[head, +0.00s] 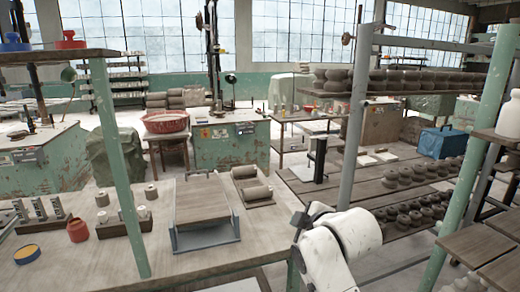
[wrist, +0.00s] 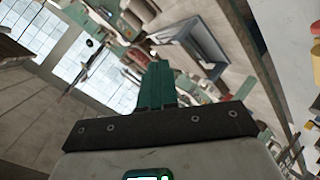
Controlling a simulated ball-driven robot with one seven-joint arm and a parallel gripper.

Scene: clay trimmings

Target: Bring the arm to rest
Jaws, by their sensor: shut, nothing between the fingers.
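My white arm (head: 340,245) rises at the bottom right of the middle in the head view, in front of the table's right end. My gripper (wrist: 158,75) shows in the wrist view as two green fingers closed together with nothing between them. The fingers point up the picture, toward the table seen at a steep tilt. I cannot make out the fingers in the head view.
The table (head: 180,262) holds a grey-framed board (head: 205,238), clay rolls (head: 257,193), a red cup (head: 78,230) and a yellow-topped tin (head: 27,254). A green post (head: 121,180) stands at its front. Shelves of pots (head: 405,178) stand right of my arm.

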